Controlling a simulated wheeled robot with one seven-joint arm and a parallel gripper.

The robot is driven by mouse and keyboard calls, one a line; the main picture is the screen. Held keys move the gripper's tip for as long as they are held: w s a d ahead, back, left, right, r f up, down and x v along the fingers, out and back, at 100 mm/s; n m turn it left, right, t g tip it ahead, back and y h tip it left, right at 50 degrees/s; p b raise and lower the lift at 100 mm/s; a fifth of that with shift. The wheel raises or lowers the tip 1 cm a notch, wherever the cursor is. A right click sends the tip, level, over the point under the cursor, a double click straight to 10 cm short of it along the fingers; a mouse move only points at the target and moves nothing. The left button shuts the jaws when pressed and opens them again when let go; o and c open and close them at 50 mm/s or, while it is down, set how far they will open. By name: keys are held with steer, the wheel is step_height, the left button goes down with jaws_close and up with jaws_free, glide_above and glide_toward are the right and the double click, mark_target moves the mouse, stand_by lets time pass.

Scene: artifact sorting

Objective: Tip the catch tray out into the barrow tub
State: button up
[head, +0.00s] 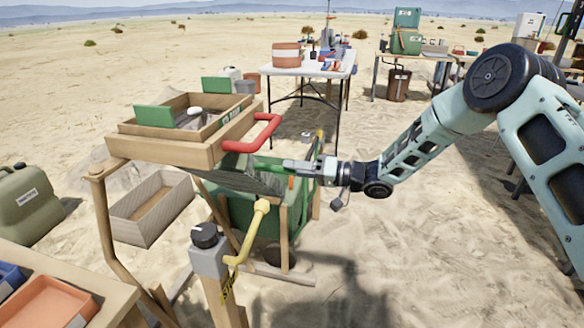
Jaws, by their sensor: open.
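A grey, tray-like piece (247,179), which looks like the catch tray, sits below the wooden sieve box and slants down to the right. Its contents and much of its body are hidden. The green barrow tub (240,217) stands on the sand under and behind it, with wooden legs or handles in front. My gripper (290,164) reaches in from the right at the right end of the grey piece, just above the tub. It is open; whether it touches the tray cannot be told at this size.
The wooden sieve box (178,153) with a red handle (258,136) is close above my gripper's left. A yellow lever (254,225) on a post stands in front. A wooden crate (148,208) lies at left.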

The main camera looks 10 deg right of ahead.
steer(key=p+v, duration=0.1)
steer(key=v, duration=1.5)
steer(key=shift+r, duration=0.1)
stand_by(0.6)
steer(key=s+a+r+t+h, duration=0.25)
steer(key=a+r+h, duration=0.25)
steer(key=a+h, duration=0.55)
steer(key=s+d+r+n+g+h, duration=0.1)
steer(key=s+n+g+h, duration=0.2)
steer(key=s, duration=1.5)
steer(key=s+d+r+n+g+h, duration=0.1)
steer(key=s+g+h, duration=0.35)
steer(key=s, duration=1.35)
step_height(320, 180, up, 19)
steer(key=w+g+y+p, duration=0.1)
steer(key=p, duration=1.9)
steer(key=shift+m+y, duration=0.3)
